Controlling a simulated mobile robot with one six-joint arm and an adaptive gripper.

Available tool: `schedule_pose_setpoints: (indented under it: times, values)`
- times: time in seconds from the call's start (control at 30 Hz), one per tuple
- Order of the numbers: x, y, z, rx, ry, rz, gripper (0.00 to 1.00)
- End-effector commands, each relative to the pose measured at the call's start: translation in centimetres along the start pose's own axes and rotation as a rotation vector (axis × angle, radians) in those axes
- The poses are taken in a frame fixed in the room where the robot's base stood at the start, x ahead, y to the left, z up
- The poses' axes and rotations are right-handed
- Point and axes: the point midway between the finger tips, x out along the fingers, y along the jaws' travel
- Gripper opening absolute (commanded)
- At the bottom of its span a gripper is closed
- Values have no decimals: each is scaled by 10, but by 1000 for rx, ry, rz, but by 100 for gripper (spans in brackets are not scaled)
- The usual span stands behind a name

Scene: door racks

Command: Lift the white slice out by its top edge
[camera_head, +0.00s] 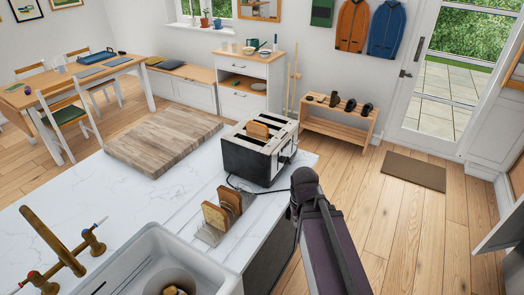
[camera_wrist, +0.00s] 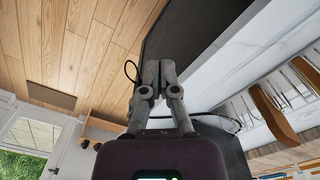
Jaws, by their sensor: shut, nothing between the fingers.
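A tan-brown bread slice (camera_head: 257,130) stands partly out of the black and steel toaster (camera_head: 258,155) in the head view. Two browned slices stand in a wire rack (camera_head: 208,235) on the counter; the nearer one (camera_head: 216,215) is in front of the other (camera_head: 231,198). The rack slices also show at the right of the wrist view, one brown slice (camera_wrist: 274,115) and part of another (camera_wrist: 309,74). I cannot tell which slice is the white one. My gripper (camera_wrist: 158,66) is shut and empty, apart from the slices. Its fingertips are not visible in the head view.
The white marble counter (camera_head: 110,215) has a wooden board (camera_head: 165,140) at its far side and a white sink (camera_head: 150,250) with a brass tap (camera_head: 55,240) in front. A black cord (camera_head: 240,186) lies between toaster and rack. Open wooden floor (camera_head: 385,225) is to the right.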

Motion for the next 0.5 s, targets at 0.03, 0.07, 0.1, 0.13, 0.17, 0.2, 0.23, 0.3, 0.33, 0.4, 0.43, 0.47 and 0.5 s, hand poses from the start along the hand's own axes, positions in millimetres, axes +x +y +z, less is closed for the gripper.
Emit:
schedule_pose_setpoints:
  times: [0.03,0.07,0.1,0.13,0.17,0.2,0.23,0.3,0.33,0.4,0.43,0.47,0.5]
  values:
    - [0,0,0,0,0,0,0]
    - [0,0,0,0,0,0,0]
    - [0,0,0,0,0,0,3]
    - [0,0,0,0,0,0,12]
    - [0,0,0,-1,0,0,21]
    - [-1,0,-1,-2,0,0,33]
    - [-2,0,-2,-4,0,0,42]
    - [-6,-1,-7,-13,0,0,62]
    - [-8,-1,-10,-18,0,0,63]
    - [-14,-2,-20,-36,0,0,63]
    - [-18,-3,-25,-46,0,0,63]
    - [-22,-4,-30,-58,0,0,63]
    - [-28,-5,-39,-75,0,0,63]
